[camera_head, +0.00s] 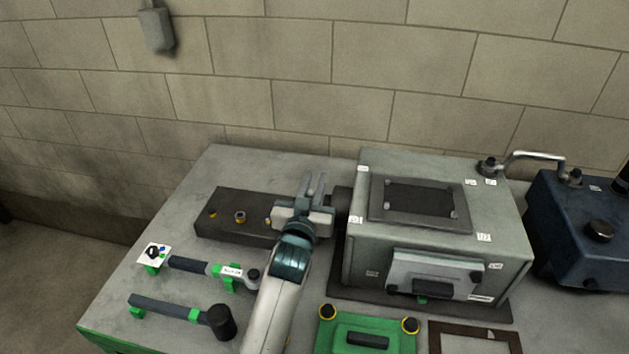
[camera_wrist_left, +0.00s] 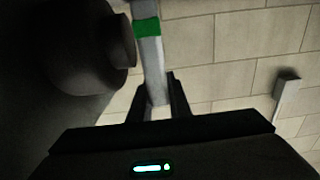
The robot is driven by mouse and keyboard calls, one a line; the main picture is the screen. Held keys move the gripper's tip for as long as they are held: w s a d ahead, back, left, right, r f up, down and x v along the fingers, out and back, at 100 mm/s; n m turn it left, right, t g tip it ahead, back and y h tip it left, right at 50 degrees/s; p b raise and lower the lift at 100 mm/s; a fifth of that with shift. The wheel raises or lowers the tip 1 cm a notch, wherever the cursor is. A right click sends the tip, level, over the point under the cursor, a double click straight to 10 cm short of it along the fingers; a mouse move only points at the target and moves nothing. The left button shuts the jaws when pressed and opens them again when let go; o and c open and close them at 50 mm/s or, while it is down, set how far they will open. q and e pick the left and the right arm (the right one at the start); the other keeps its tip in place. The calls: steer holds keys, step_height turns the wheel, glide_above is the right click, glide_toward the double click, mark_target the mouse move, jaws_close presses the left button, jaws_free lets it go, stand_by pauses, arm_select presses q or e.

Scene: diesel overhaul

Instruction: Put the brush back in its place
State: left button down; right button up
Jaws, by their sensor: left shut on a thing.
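My left gripper (camera_head: 316,186) is over the back middle of the bench, between the dark block and the grey housing. In the left wrist view its fingers (camera_wrist_left: 158,98) are shut on a grey bar-like handle with a green band (camera_wrist_left: 147,27), which I take to be the brush. Its bristles do not show, and in the head view the held thing is mostly hidden by the gripper. The brush's place cannot be told for sure. My right gripper is not in view.
The grey housing (camera_head: 431,240) stands right of my arm. A dark block with holes (camera_head: 222,224) lies to the left. A mallet (camera_head: 170,306) and a labelled tool (camera_head: 189,265) rest on green holders. A green plate (camera_head: 343,337) lies in front.

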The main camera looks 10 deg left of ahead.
arm_select(q)
steer(key=shift+f+b, duration=0.45)
steer(key=shift+f, duration=0.4)
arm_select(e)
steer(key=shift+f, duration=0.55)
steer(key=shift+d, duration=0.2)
arm_select(q)
steer(key=c, duration=1.6)
jaws_free()
steer(key=shift+o, duration=0.2)
steer(key=shift+s+f, duration=0.1)
